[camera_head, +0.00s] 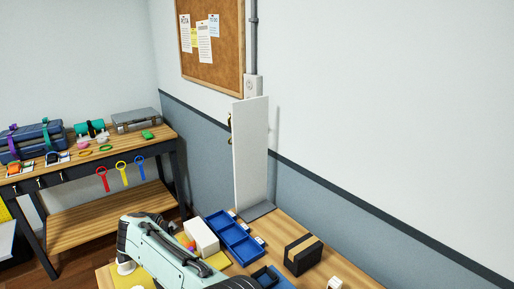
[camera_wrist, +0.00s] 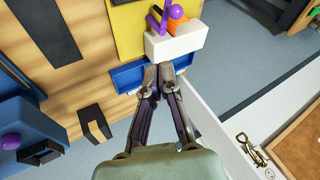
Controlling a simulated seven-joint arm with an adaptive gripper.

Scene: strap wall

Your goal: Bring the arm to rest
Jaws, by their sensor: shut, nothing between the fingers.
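My gripper (camera_wrist: 166,70) is shut and empty in the wrist view. Its fingertips meet over the near side of a white box (camera_wrist: 178,43); whether they touch it, I cannot tell. In the head view, my arm (camera_head: 165,250) reaches over the bench from the bottom. My fingers cannot be made out there.
A tall white panel (camera_head: 250,150) stands on the bench behind blue trays (camera_head: 232,236). A black box with a tan band (camera_head: 303,254) sits right of them. Purple and orange items (camera_wrist: 176,14) are at the white box. A side table (camera_head: 95,156) holds cases and straps.

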